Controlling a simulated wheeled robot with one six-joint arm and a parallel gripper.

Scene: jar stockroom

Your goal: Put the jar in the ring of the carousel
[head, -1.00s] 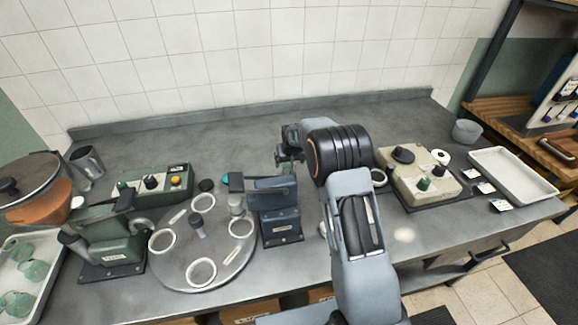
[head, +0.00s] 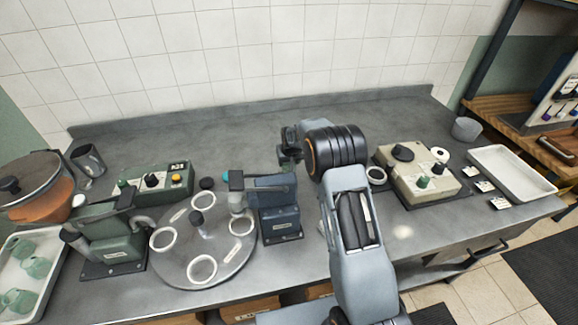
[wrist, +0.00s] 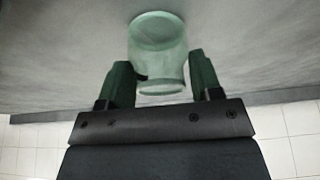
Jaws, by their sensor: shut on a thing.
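The jar (wrist: 158,62) is pale green, see-through glass. In the wrist view it sits between the two dark green fingers of my gripper (wrist: 161,75), which is shut on it. In the head view my gripper (head: 288,150) is above the back middle of the bench, partly hidden by my arm, and the jar cannot be made out. The carousel (head: 190,252) is a round grey plate at the front left with several white rings, among them a front ring (head: 201,281), a left ring (head: 152,245) and a back ring (head: 203,211). The gripper is up and right of it, apart.
A blue-grey press (head: 279,210) stands at the carousel's right edge, between it and my arm. A green machine (head: 110,238) stands at its left, a green control box (head: 155,182) behind. A beige control box (head: 418,172) is at right. The bench's back middle is clear.

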